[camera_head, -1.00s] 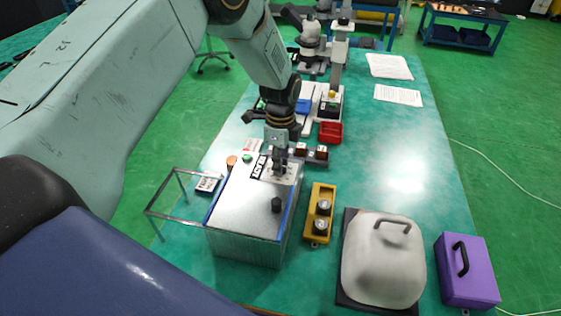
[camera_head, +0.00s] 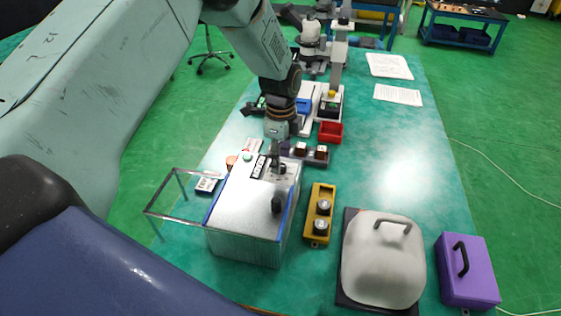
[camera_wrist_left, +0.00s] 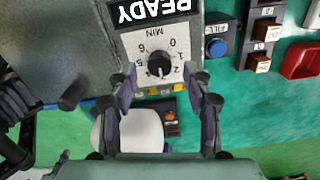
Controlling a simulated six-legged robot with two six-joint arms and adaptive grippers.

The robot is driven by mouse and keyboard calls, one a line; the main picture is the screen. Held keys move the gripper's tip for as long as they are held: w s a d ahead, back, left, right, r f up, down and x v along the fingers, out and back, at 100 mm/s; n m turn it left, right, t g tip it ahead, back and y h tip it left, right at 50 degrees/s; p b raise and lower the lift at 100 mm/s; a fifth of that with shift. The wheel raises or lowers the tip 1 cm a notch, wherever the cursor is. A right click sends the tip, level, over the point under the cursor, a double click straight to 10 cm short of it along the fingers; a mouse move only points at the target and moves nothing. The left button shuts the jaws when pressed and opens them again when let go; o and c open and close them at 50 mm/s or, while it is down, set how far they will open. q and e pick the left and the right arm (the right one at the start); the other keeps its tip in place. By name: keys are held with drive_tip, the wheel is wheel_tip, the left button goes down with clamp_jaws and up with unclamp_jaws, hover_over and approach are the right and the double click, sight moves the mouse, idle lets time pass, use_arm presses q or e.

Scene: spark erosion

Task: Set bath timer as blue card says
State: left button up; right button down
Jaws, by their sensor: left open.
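The bath timer is a white dial plate with a black knob (camera_wrist_left: 159,65) and the word MIN, on the grey metal box (camera_head: 240,208). In the left wrist view it appears upside down, with 0, 1, 2, 5 and 6 around the knob. I cannot tell surely where the knob points. My left gripper (camera_wrist_left: 160,82) is open, its fingers on either side of the knob; contact is not clear. In the head view the gripper (camera_head: 279,168) is over the box's far end. I cannot pick out a blue card with readable writing. My right gripper is out of view.
A black READY label (camera_wrist_left: 152,10) borders the dial. A black post (camera_head: 277,204) stands on the box's near end. A clear frame (camera_head: 180,222) juts out left. A yellow block (camera_head: 318,212), domed cover (camera_head: 383,262) and purple case (camera_head: 466,270) stand to the right.

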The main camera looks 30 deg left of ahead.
use_arm(q)
wheel_tip(320, 180, up, 10)
idle(0.3)
drive_tip(key=shift+s, duration=0.1)
drive_tip(key=shift+d+f, duration=0.1)
drive_tip(key=shift+d, duration=0.05)
idle(0.3)
